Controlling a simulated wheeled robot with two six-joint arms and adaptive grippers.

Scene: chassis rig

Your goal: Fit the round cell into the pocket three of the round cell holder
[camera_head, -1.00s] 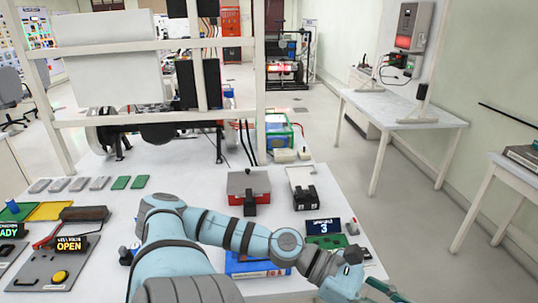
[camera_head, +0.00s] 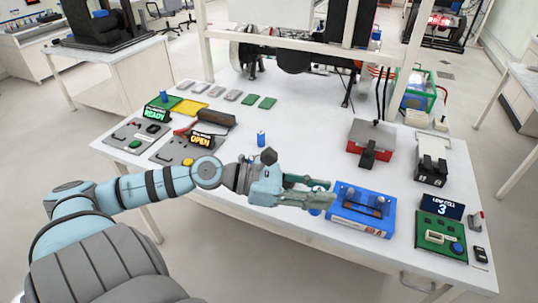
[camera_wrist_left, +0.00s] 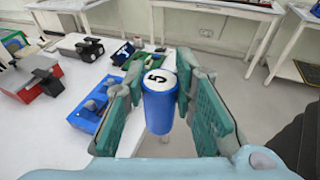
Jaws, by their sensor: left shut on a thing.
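My left gripper (camera_head: 322,193) is shut on a blue round cell with a white top marked 5; the cell (camera_wrist_left: 158,98) stands upright between the green finger pads in the left wrist view. In the head view only a little of that cell shows below the fingers, left of a blue tray (camera_head: 345,220). The blue tray has a dark bar on top and also shows in the left wrist view (camera_wrist_left: 83,121). A green board (camera_head: 430,240) with a blue round part stands by a display reading 3. I cannot tell which is the round cell holder. My right gripper is not in view.
Another blue cell (camera_head: 261,138) stands alone on the white table. A red box (camera_head: 368,148) and a white-and-black device (camera_head: 432,160) stand behind the tray. Panels reading READY (camera_head: 137,136) and OPEN (camera_head: 188,155) lie to the left. The table's middle is fairly clear.

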